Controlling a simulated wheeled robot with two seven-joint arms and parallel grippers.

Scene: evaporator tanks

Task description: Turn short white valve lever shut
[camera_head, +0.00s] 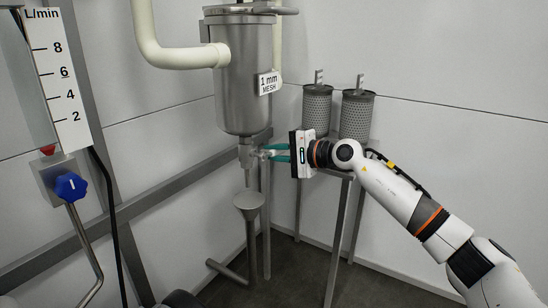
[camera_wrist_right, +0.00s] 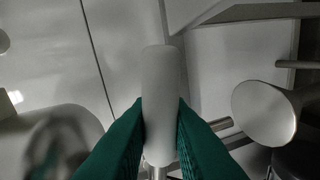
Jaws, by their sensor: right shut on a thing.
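The short white valve lever (camera_wrist_right: 161,80) stands between the green fingers of my right gripper in the right wrist view. My right gripper (camera_head: 270,153) is shut on it, coming in from the right in the head view. It also shows in the right wrist view (camera_wrist_right: 160,122), one finger on each side of the lever. In the head view the fingers mostly hide the lever. The valve body (camera_head: 246,156) sits under the steel strainer tank (camera_head: 243,85), which bears a "1 mm MESH" label. My left gripper is not in view.
A steel funnel (camera_head: 249,200) on a drain pipe stands just below the valve. Two mesh baskets (camera_head: 316,108) (camera_head: 356,115) stand on a steel stand behind my gripper. A flow gauge (camera_head: 58,80) and blue knob (camera_head: 71,186) are at the left.

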